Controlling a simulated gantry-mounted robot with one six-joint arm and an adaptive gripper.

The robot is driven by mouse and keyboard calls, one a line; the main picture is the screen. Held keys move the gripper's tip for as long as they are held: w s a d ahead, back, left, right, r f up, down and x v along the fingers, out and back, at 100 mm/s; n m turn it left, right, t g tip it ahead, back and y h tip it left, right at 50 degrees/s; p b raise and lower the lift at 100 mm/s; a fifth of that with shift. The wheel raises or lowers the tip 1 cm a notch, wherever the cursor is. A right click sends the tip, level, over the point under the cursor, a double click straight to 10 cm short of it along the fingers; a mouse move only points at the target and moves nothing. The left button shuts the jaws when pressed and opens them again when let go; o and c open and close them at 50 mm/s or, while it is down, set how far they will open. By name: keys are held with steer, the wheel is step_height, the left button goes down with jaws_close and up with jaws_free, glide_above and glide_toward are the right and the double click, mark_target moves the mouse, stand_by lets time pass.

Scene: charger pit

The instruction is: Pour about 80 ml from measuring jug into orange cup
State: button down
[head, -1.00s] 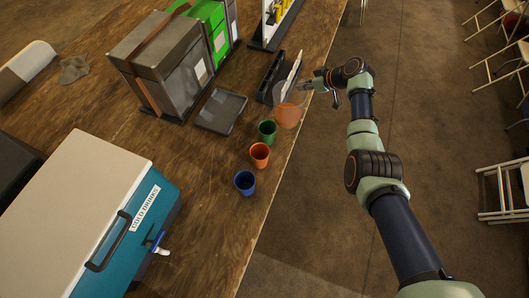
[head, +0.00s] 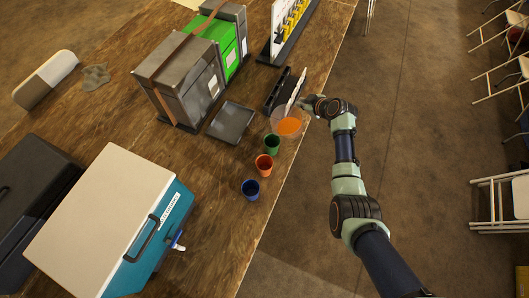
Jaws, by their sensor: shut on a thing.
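The measuring jug (head: 289,126) is clear with orange liquid in it. It is at the table's right edge, just beyond the green cup, and looks roughly upright. My gripper (head: 305,107) is shut on the jug at its far right side; the fingertips are small and partly hidden. I cannot tell whether the jug touches the table. The orange cup (head: 264,165) stands upright between the green cup (head: 272,144) and the blue cup (head: 251,189), in a row along the table's right edge.
A dark tray (head: 231,122) lies left of the jug. A black holder (head: 278,92) with a white panel stands just behind the jug. Grey and green cases (head: 184,80) stand further left. A teal cooler (head: 115,225) with a tap is at front left. Bare table lies between cooler and cups.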

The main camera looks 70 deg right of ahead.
mark_target(298, 105)
steer(key=shift+w+a+r+n+h+p, duration=0.3)
steer(key=shift+a+r+h+p, duration=0.1)
steer(key=shift+a+r+p, duration=0.55)
steer(key=shift+w+a+n+h+p, duration=0.2)
steer(key=shift+a+h+p, duration=0.15)
steer(key=shift+a+p, duration=0.15)
steer(key=shift+w+a+n+h+p, duration=0.2)
steer(key=shift+a+h+p, duration=0.15)
steer(key=shift+a+p, duration=0.15)
steer(key=shift+w+a+f+n+g+h, duration=0.15)
steer(key=shift+a+f+n+g+h, duration=0.15)
steer(key=shift+a+f+g+h, duration=0.15)
steer(key=shift+w+a+r+n+h+p, duration=0.15)
steer(key=shift+a+n+h+p, duration=0.1)
steer(key=shift+a+h, duration=0.15)
steer(key=shift+w+a+r+n+h+p, duration=0.1)
steer(key=shift+a+r+n+h+p, duration=0.05)
steer(key=shift+a+h+p, duration=0.15)
steer(key=shift+w+a+r+n+h, duration=0.15)
steer(key=shift+a+n+h, duration=0.15)
steer(key=shift+a+h, duration=0.2)
steer(key=shift+a+f, duration=0.1)
steer(key=shift+f, duration=0.1)
steer(key=shift+w+a+r+b, duration=0.1)
steer(key=shift+a+b, duration=0.05)
steer(key=shift+b, duration=0.2)
